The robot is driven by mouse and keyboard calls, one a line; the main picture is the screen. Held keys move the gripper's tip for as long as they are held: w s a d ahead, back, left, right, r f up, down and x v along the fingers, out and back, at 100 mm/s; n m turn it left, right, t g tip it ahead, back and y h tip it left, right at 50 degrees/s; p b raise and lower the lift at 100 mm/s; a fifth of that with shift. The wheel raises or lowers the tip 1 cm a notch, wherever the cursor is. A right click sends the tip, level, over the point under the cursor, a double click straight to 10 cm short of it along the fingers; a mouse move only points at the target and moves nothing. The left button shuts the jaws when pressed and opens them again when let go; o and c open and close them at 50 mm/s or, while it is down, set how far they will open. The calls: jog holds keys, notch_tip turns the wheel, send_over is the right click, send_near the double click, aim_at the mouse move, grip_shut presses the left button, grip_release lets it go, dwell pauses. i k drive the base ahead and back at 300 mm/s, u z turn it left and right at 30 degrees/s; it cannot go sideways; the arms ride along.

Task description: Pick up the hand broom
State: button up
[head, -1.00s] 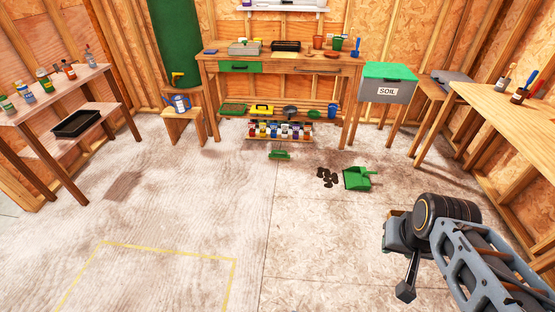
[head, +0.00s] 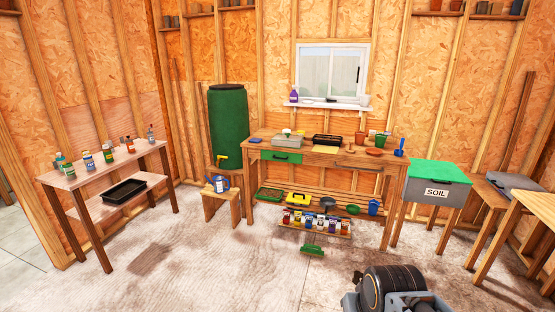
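The hand broom (head: 312,250) appears as a small green brush lying on the floor in the head view, in front of the workbench's lower shelf. It is small at this distance, and its bristles are hard to make out. Part of my arm shows at the bottom edge, to the right of the broom and nearer to me. My gripper's fingers are not in view. Nothing touches the broom.
The workbench (head: 330,158) stands behind the broom, with several colourful packets (head: 316,222) low in front. A soil bin (head: 437,180) stands right. Floor left of the broom is clear.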

aim_at(304, 251)
jog(key=u, duration=0.8)
jog(key=i, duration=3.65)
jog(key=z, duration=1.4)
jog(key=i, duration=1)
jog(key=z, duration=0.9)
